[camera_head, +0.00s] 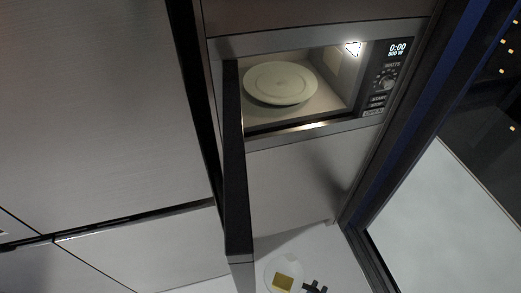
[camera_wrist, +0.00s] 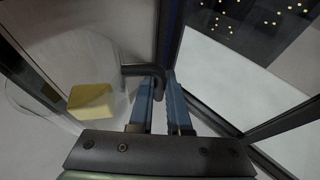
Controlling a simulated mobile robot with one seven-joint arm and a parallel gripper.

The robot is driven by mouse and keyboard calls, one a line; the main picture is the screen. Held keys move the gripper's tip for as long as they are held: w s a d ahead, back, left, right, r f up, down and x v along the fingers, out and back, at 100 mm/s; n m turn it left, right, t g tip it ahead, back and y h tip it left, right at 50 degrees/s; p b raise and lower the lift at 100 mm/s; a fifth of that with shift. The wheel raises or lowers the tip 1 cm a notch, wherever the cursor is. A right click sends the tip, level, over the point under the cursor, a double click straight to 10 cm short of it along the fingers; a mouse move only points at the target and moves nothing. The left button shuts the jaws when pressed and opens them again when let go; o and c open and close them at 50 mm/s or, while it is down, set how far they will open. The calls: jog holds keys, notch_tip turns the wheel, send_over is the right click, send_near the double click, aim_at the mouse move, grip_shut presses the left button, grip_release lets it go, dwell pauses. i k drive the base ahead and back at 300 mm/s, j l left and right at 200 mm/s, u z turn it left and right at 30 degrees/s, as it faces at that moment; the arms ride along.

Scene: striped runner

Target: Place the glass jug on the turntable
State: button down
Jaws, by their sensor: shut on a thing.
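The turntable (camera_head: 281,83) is a pale round plate inside the lit, open microwave, with nothing on it. The clear glass jug (camera_head: 270,274) is at the bottom edge of the head view, below and in front of the microwave, with a yellow block (camera_head: 283,283) inside. In the wrist view the jug (camera_wrist: 118,104) is at the left, its outline faint, with the yellow block (camera_wrist: 91,103) in it. My gripper (camera_wrist: 159,80) is shut on the jug's dark handle (camera_wrist: 148,70), between its blue fingers. Only a dark bit near the jug shows of it in the head view.
The microwave (camera_head: 310,134) is built into a metal cabinet. Its door (camera_head: 235,170) stands open at the left of the opening, projecting forward. The control panel (camera_head: 388,75) is at the right. A dark-framed window (camera_head: 440,200) is further right.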

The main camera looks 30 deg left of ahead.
aim_at(288, 82)
jog(key=i+l+u, duration=0.2)
jog(key=i+u, duration=0.15)
jog(key=u, duration=0.15)
jog(key=i+l+u, duration=0.6)
jog(key=l+u, duration=0.2)
jog(key=u, duration=0.15)
